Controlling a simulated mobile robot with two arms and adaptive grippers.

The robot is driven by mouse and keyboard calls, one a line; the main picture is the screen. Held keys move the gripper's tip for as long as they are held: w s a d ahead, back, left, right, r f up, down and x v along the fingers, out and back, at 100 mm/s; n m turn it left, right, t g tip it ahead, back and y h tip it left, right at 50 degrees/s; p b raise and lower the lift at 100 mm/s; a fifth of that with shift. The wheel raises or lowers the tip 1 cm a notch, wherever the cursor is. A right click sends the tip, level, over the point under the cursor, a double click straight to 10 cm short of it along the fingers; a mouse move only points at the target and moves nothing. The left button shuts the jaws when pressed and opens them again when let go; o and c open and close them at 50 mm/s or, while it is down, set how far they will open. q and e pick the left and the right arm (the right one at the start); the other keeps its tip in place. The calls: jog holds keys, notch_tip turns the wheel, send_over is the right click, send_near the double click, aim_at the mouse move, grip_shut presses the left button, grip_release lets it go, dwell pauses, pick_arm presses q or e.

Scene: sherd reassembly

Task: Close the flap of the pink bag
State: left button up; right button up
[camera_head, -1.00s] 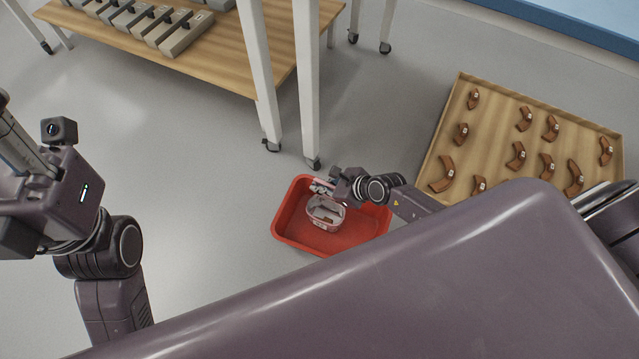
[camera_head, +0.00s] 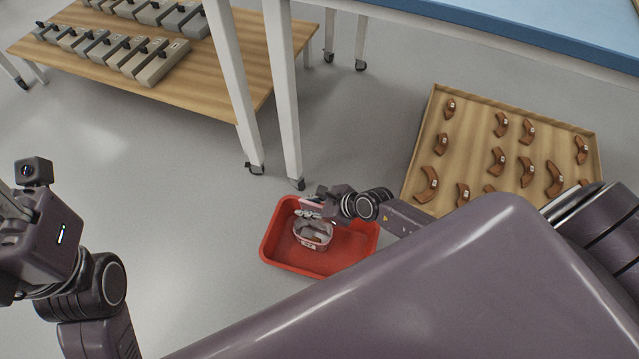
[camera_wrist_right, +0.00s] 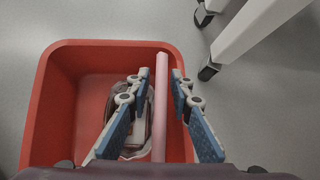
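The pink bag (camera_head: 314,238) is a small clear pouch with a pink edge, standing in the red crate (camera_head: 270,255). In the right wrist view, a straight pink strip (camera_wrist_right: 160,100), apparently its flap, stands up between the fingers of my right gripper (camera_wrist_right: 162,118). The blue-padded fingers are apart, with a gap on each side of the strip. The bag body (camera_wrist_right: 138,135) is partly hidden behind the left finger. In the head view my right gripper (camera_head: 322,205) is over the bag. My left gripper (camera_head: 12,215) is at the left edge, partly cut off, away from the crate.
A wooden tray (camera_head: 425,135) with several brown sherds lies on the floor to the right. A blue tabletop (camera_head: 560,35) is at upper right. Floor left of the crate is clear.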

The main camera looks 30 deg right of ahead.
aim_at(320, 207)
jog(key=v, duration=1.1)
jog(key=shift+s+d, duration=0.1)
jog(key=shift+s, duration=0.05)
jog(key=shift+c, duration=0.2)
